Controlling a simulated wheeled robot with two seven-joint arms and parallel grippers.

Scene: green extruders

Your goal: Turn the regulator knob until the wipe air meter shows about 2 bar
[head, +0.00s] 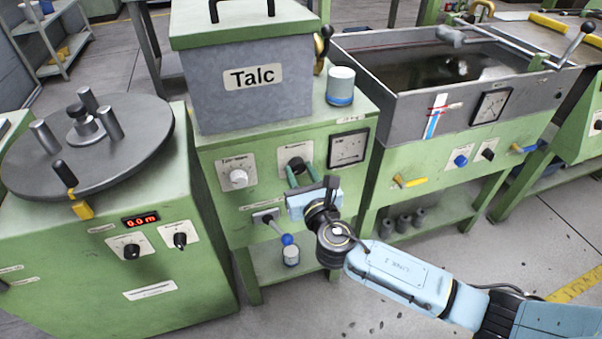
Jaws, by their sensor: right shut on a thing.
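My right gripper (299,168) reaches up from below with its two green fingers, one on each side of a dark knob (296,164). It is shut on this knob, which sits on a pale plate on the green talc cabinet. The fingers and plate hide part of the knob. A square black-framed meter (348,148) is just right of the knob; its needle and scale are too small to read. Another black-framed meter (490,106) is on the grey trough at the right. The labels are too small to tell which is the wipe air meter. My left gripper is out of view.
A white dial (238,178) is left of the knob. A blue-tipped lever (287,239) is below my gripper. The grey Talc box (251,82) and a blue-white cup (340,86) stand on top. A round turntable (85,145) is at the left.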

